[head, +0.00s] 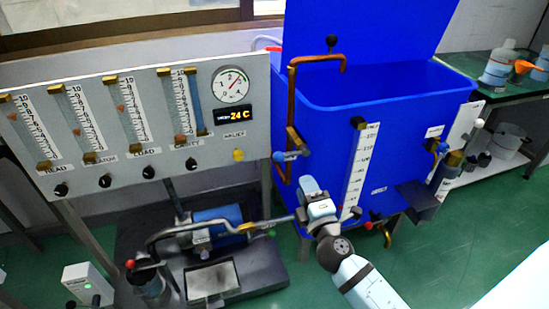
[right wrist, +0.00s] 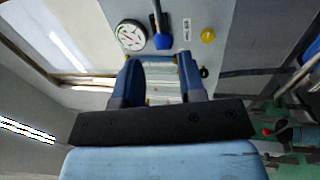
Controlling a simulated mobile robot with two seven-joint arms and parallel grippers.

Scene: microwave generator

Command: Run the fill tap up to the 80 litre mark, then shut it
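The blue tank (head: 400,95) stands right of the gauge panel. A white level scale (head: 361,165) runs down its front; its numbers are too small to read surely, and I cannot make out a water level. A copper pipe (head: 291,100) climbs the tank's left side and bends over its rim. A blue-handled tap (head: 283,156) sits on this pipe and looks like the fill tap; a blue handle also shows in the right wrist view (right wrist: 163,41). My right gripper (head: 306,186) is below and right of it. Its fingers (right wrist: 160,68) are apart with nothing seen between them. My left gripper is out of view.
The grey panel (head: 140,120) carries several flow tubes, a dial (head: 232,85), a yellow knob (head: 238,155) and a 24 C display. A pump (head: 217,226) and pipework stand below. A green bench (head: 500,85) with bottles is at right. Green floor shows at lower right.

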